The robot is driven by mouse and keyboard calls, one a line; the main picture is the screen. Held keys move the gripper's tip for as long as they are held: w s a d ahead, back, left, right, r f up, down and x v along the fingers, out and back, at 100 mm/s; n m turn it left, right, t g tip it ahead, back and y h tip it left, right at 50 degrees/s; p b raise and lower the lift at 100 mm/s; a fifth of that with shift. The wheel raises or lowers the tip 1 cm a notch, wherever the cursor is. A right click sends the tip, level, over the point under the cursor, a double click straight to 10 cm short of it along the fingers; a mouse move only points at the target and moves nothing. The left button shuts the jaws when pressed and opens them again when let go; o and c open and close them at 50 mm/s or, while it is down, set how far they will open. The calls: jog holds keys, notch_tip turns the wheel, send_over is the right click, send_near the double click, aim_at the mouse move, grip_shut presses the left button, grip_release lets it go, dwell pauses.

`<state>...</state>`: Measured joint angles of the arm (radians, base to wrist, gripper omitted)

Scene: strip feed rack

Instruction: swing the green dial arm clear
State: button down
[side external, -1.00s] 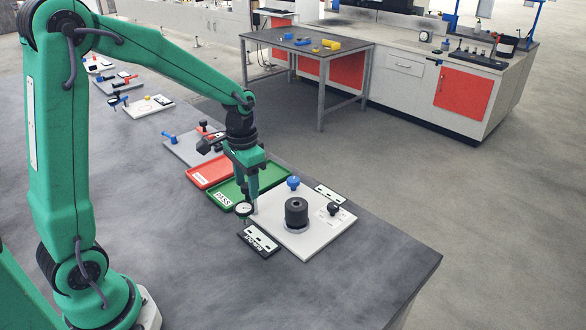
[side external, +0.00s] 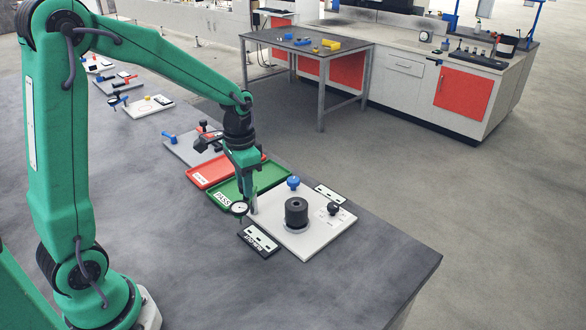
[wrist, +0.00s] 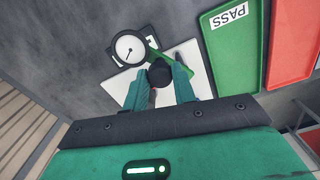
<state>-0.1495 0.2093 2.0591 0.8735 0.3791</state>
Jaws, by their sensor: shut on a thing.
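The dial gauge (side external: 239,208), with a white face and black rim, hangs over the near left edge of the white base plate (side external: 322,236). In the wrist view the dial (wrist: 129,50) sits at one end of the green dial arm (wrist: 154,58). A round black knob (wrist: 160,73) on that arm lies between my fingers. My gripper (wrist: 160,82) is shut on this knob; it also shows in the side view (side external: 249,198).
A black ribbed cylinder (side external: 296,213) stands on the plate, with a blue knob (side external: 293,183) and a black knob (side external: 333,208) nearby. The green PASS tray (side external: 270,178) and a red tray (side external: 203,175) lie behind. A black-and-white block (side external: 259,241) lies in front.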

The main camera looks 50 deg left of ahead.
jog(key=shift+s+a+m, duration=0.2)
jog(key=shift+a+m, duration=0.15)
jog(key=shift+m, duration=0.65)
jog(key=c, duration=1.1)
grip_release()
jog(key=shift+r, duration=0.15)
jog(key=shift+r, duration=3.85)
